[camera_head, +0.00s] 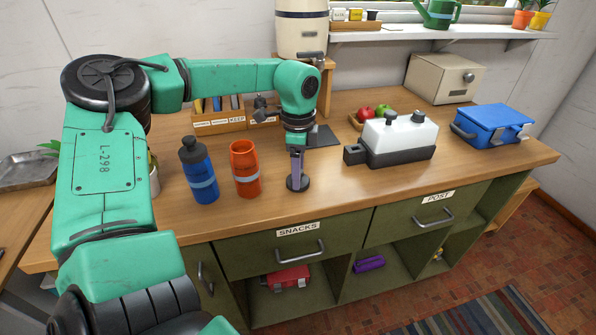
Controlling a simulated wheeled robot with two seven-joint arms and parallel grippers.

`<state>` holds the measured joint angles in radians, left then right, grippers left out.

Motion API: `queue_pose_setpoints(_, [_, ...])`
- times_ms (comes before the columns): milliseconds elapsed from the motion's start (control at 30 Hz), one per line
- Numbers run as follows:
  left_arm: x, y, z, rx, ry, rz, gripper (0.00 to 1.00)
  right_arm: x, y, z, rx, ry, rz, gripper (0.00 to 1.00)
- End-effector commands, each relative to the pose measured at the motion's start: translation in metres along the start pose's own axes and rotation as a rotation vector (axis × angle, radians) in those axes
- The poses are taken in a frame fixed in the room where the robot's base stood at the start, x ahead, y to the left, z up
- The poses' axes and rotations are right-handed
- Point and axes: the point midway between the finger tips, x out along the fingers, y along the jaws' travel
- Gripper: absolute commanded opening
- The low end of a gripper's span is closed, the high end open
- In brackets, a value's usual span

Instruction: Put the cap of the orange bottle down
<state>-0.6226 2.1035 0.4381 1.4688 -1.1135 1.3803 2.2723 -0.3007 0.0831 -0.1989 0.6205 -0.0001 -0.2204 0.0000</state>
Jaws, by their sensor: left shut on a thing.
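The orange bottle (245,170) stands upright on the wooden counter, its top open and uncapped, with a pale band around it. Its dark round cap (298,185) is to the right of the bottle, near the counter's front edge. My left gripper (297,174) points down and is shut on the cap. The cap is at or very close to the counter surface; I cannot tell whether it touches. My right gripper is not in view.
A blue bottle (199,172) with a dark cap stands left of the orange one. A white and black container (398,138), a blue box (492,125) and a tray with apples (363,115) are to the right. The wooden counter (335,182) is bare right of the cap.

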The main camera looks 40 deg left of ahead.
Motion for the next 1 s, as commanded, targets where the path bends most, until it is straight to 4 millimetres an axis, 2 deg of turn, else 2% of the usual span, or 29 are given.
queue_pose_setpoints(100, [0.011,0.0,0.0,0.0,0.001,0.0,0.16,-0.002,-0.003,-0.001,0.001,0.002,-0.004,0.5])
queue_pose_setpoints(400, [0.015,0.0,0.0,0.0,0.0,-0.002,0.16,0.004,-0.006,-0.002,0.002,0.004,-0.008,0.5])
queue_pose_setpoints(433, [0.013,0.0,0.0,0.0,0.0,-0.001,0.79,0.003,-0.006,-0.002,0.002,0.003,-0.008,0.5])
queue_pose_setpoints(467, [0.013,0.0,0.0,0.0,0.0,-0.001,0.9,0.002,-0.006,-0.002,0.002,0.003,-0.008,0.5])
queue_pose_setpoints(500, [0.013,0.0,0.0,0.0,0.0,-0.001,0.97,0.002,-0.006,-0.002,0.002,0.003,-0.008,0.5])
queue_pose_setpoints(867, [0.007,0.0,0.0,0.0,0.0,-0.001,0.97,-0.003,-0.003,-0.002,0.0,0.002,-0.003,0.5])
queue_pose_setpoints(1000, [-0.018,-0.002,0.0,0.0,0.002,-0.008,0.97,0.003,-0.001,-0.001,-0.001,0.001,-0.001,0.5])
